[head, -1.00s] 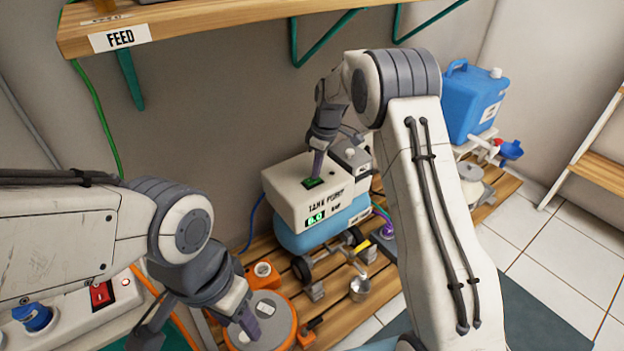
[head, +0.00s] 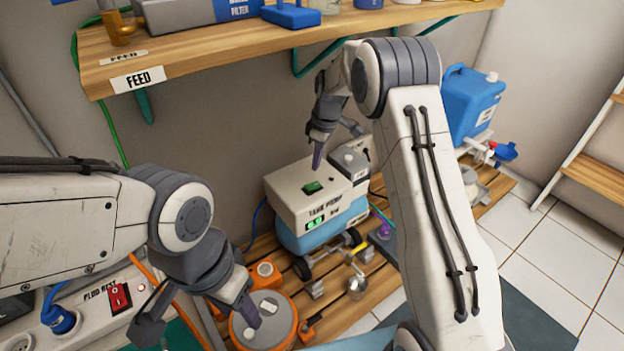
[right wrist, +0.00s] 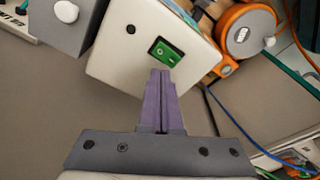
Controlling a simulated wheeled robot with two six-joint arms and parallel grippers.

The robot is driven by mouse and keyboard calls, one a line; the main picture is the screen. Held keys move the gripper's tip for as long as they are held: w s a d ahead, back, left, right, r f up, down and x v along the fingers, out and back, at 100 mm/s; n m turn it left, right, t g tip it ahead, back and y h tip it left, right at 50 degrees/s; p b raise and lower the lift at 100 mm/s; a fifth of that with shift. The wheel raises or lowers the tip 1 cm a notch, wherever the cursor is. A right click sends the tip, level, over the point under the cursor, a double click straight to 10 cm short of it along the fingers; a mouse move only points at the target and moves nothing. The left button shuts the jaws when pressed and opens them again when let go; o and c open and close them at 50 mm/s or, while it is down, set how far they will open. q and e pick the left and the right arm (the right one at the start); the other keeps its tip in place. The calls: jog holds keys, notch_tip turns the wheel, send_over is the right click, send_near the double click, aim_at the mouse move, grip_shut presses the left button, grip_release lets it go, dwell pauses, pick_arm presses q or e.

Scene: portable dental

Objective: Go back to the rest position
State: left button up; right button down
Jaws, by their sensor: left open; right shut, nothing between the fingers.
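My right gripper (head: 318,157) is shut and empty. It hangs above the white tank pump box (head: 290,200), a little apart from its lit green switch (head: 313,187). In the right wrist view the shut fingertips (right wrist: 160,75) appear just below the green switch (right wrist: 165,51). My left gripper (head: 200,325) is open at the lower left. One finger shows over the grey lid of the orange round unit (head: 262,318); I cannot tell if it touches. No object shows between its fingers.
A wooden shelf (head: 190,62) with bottles and boxes runs above both arms. A white power strip with a red switch (head: 120,297) lies at the lower left. A blue jug (head: 470,105) stands at the right.

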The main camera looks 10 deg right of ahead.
jog(key=shift+r+p, duration=0.35)
jog(key=shift+r, duration=0.3)
